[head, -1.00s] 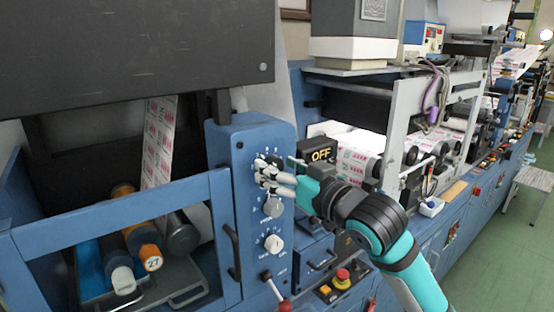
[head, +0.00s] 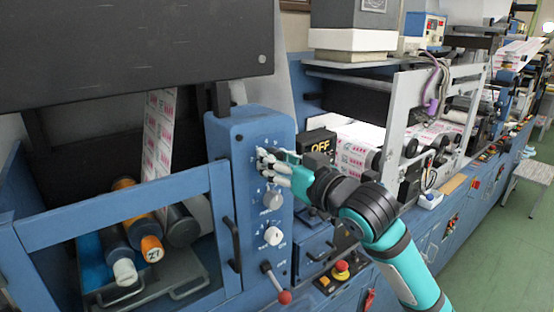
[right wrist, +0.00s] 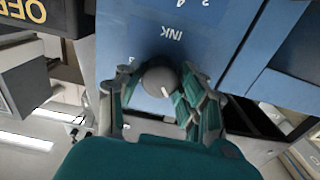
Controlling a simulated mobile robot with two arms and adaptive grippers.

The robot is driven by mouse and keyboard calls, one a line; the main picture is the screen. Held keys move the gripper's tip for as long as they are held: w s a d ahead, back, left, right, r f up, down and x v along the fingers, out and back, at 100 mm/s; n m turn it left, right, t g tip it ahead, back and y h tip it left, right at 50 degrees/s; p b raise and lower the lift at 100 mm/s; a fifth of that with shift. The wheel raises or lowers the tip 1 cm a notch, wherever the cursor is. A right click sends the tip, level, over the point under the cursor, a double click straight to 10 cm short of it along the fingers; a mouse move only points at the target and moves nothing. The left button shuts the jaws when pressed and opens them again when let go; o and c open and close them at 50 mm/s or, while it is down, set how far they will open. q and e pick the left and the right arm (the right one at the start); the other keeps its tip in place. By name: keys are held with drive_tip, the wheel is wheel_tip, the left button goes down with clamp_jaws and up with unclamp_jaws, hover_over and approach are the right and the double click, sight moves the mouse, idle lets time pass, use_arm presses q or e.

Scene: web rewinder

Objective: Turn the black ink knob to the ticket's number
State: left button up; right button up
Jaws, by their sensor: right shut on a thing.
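The dark ink knob (right wrist: 157,82) is round with a pale mark on its rim, below the word INK, which appears upside down in the right wrist view. My right gripper (head: 265,162) is shut on this knob, with fingers on both sides of it. In the head view the fingers cover the knob at the top of the blue control panel (head: 225,140). I cannot make out a ticket. My left gripper is not in view.
Below my right gripper are a grey knob (head: 273,198), a white knob (head: 273,236) and a red-tipped lever (head: 284,297). A black OFF display (head: 319,147) stands close to the right. An orange roller (head: 151,247) marked 27 lies at the left behind a blue frame.

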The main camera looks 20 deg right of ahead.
drive_tip(key=n+p, duration=0.4)
drive_tip(key=n, duration=0.3)
drive_tip(key=shift+n, duration=0.6)
idle(0.4)
drive_tip(key=o, duration=1.2)
drive_tip(key=shift+c, duration=0.2)
